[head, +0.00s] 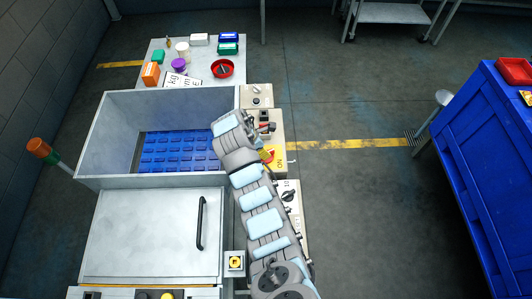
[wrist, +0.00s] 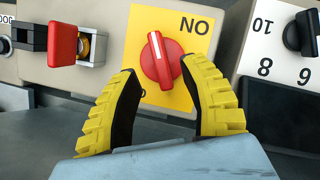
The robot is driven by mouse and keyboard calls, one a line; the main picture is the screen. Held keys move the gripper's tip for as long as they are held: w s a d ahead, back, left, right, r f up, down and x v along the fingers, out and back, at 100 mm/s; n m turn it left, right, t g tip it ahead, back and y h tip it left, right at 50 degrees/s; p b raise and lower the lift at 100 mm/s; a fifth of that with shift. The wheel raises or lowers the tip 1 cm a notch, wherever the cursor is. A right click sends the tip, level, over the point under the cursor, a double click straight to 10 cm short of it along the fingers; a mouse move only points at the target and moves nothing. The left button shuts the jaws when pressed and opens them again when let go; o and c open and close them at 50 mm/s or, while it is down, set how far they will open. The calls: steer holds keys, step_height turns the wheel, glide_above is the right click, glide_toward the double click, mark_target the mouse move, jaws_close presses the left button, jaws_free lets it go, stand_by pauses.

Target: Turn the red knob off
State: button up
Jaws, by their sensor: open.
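The red knob (wrist: 160,60) sits on a yellow plate (wrist: 196,22) in the wrist view. It has a white pointer line, tilted slightly from upright, and the letters beside it appear as "NO" in this view. My gripper (wrist: 166,76) has two yellow ribbed fingers with dark inner pads. They are open, one on each side below the knob, with a gap to it on both sides. In the head view my gripper (head: 266,148) is over the control panel and mostly hidden by my arm. The yellow plate (head: 279,160) shows beside it with "ON".
A red lever-like part (wrist: 62,44) projects left of the plate. A black knob (wrist: 303,33) with a number scale is on the right. The grey bin (head: 110,125) with a blue bottom stands left of my arm.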

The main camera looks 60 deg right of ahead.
steer(key=shift+x, duration=2.3)
jaws_close()
